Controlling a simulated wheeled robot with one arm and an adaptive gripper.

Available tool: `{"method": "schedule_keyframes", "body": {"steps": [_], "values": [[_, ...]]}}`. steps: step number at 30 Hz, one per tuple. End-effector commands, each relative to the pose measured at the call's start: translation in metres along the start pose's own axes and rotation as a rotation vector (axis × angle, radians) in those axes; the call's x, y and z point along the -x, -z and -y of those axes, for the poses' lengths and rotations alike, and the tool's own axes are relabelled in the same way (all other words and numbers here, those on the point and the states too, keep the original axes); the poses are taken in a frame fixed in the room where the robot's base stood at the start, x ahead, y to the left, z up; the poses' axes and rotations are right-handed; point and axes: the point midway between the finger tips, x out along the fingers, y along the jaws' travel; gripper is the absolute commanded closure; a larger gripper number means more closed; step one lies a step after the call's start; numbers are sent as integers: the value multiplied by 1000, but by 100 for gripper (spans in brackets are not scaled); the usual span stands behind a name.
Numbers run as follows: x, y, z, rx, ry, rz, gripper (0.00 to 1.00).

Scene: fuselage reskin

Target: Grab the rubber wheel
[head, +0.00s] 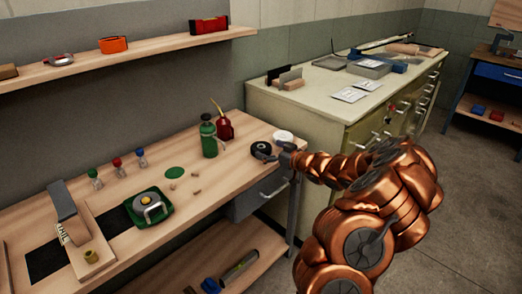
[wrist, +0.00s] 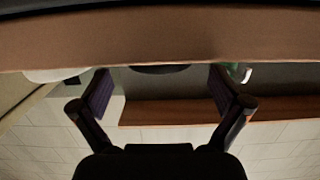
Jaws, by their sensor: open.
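The rubber wheel looks to be the black round thing (head: 260,148) at the right end of the wooden workbench (head: 200,180). My gripper (head: 270,156) is right beside it at the end of my copper arm; in the head view I cannot tell whether they touch. In the wrist view, which looks upside down, my gripper (wrist: 162,88) has its two fingers spread apart with nothing held. A dark rounded edge (wrist: 160,69), probably the wheel, shows between the fingers at the bench edge; most of it is hidden.
A white round item (head: 283,136) stands just behind the wheel. A green bottle (head: 208,138) and a red oil can (head: 223,126) stand to its left. A green tray (head: 149,210) lies farther left. A pale cabinet (head: 330,100) borders the bench on the right.

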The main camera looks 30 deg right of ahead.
Motion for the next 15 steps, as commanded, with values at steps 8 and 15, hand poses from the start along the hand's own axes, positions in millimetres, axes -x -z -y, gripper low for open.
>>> {"method": "schedule_keyframes", "body": {"steps": [8,15], "values": [[-23,-2,1,0,1,2,0],[-30,-3,0,0,-1,3,0]]}}
